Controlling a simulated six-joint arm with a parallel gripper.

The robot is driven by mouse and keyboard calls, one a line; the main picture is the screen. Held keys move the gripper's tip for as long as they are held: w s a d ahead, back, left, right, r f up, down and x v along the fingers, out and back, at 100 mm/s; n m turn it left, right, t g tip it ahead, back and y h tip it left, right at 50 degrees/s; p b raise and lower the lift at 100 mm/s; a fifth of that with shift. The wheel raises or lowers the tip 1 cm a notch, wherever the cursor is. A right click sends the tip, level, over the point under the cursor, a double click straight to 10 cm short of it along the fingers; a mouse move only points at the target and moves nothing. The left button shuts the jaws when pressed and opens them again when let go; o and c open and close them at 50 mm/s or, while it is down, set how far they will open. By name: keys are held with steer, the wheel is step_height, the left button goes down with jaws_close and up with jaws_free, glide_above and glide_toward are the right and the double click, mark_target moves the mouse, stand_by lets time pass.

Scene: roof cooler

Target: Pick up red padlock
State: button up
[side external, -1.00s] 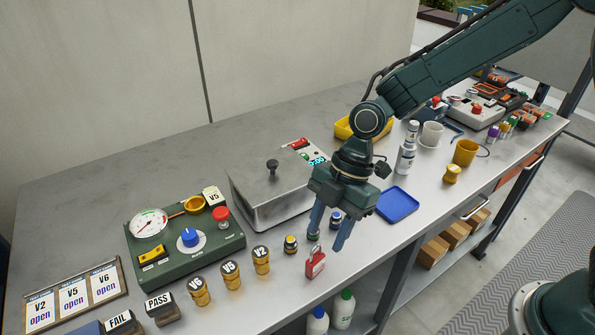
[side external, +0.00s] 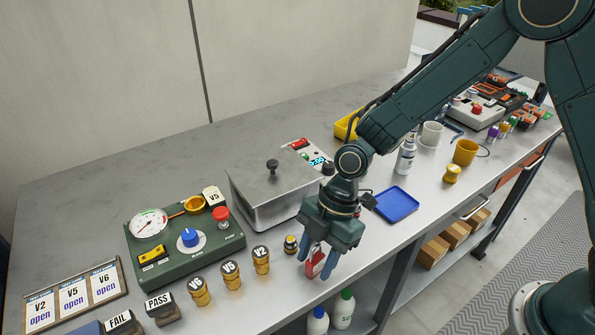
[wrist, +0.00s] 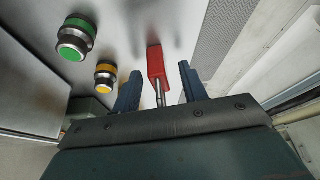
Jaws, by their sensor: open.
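The red padlock (side external: 315,263) stands near the front edge of the bench, partly covered by my gripper in the side external view. In the wrist view the red padlock (wrist: 156,64) shows its red body and metal shackle between my fingers. My gripper (side external: 314,266) is open, with its two blue fingers down on either side of the padlock. It also shows in the wrist view (wrist: 158,85), with a gap between each finger and the padlock. I cannot tell how far down the fingers reach along the padlock.
Brass valves (side external: 231,274), a steel box (side external: 262,188) and a green gauge panel (side external: 165,270) stand left. A blue tray (side external: 396,205) lies right.

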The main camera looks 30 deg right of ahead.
steer(key=shift+a+f, duration=0.15)
steer(key=shift+f, duration=0.15)
jaws_close()
stand_by(0.3)
steer(key=shift+r, duration=0.15)
step_height(320, 180, up, 20)
stand_by(0.8)
stand_by(0.5)
